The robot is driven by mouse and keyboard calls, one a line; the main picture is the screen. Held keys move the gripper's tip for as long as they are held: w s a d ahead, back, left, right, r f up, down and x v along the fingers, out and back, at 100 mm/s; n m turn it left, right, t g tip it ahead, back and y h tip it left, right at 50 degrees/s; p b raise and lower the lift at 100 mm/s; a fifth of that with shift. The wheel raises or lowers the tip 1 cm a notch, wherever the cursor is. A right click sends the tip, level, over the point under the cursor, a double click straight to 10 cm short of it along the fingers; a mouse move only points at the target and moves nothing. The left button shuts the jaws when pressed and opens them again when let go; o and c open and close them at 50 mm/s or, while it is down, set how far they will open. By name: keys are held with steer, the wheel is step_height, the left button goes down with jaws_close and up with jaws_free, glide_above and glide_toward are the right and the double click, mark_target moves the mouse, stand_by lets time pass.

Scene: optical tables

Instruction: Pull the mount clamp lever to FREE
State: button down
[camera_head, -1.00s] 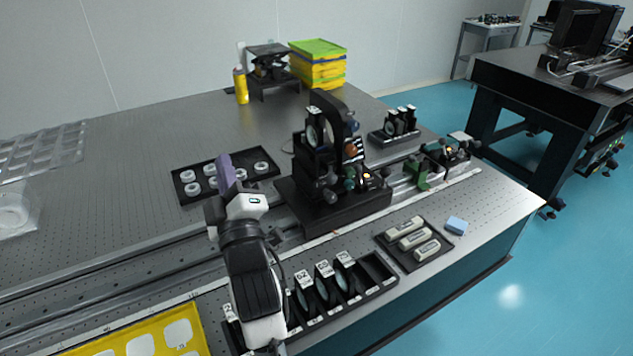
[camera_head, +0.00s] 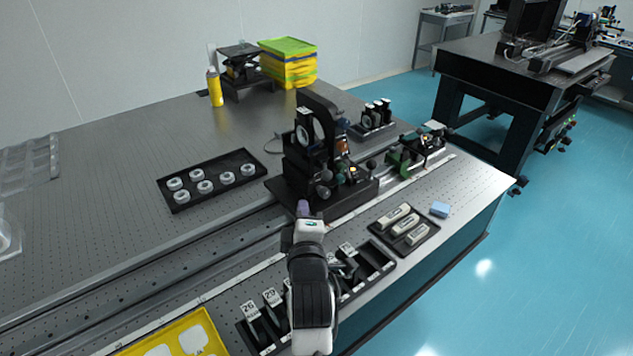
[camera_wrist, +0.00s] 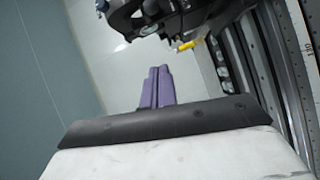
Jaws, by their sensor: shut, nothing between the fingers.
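The black optical mount (camera_head: 312,150) stands on a dark base on the rail in the head view, with round knobs low on its front. Its underside and knobs (camera_wrist: 165,15) show at the top of the wrist view, with a small yellow-tipped part (camera_wrist: 188,45) that may be the clamp lever; I cannot tell its setting. My gripper (camera_head: 303,208) is in front of the mount's base in the head view. Its two purple fingers (camera_wrist: 157,88) are together and empty in the wrist view, apart from the yellow-tipped part.
A black tray with white rings (camera_head: 210,181) lies left of the mount. A slotted rack (camera_head: 262,325) of labelled optics lies along the front, partly behind my arm. A tray of grey blocks (camera_head: 404,230) and a blue block (camera_head: 440,210) lie to the right. The rail (camera_head: 150,265) crosses the table.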

mark_target(326, 171)
steer(key=shift+w+f, duration=0.1)
steer(key=w+d+f+b, duration=0.1)
steer(key=w+d+b, duration=0.2)
steer(key=w+b, duration=0.6)
steer(key=shift+w, duration=1)
steer(key=shift+d, duration=0.1)
steer(key=shift+d+n+y+b, duration=0.2)
steer(key=shift+n+y+b, duration=0.15)
steer(key=shift+y, duration=0.25)
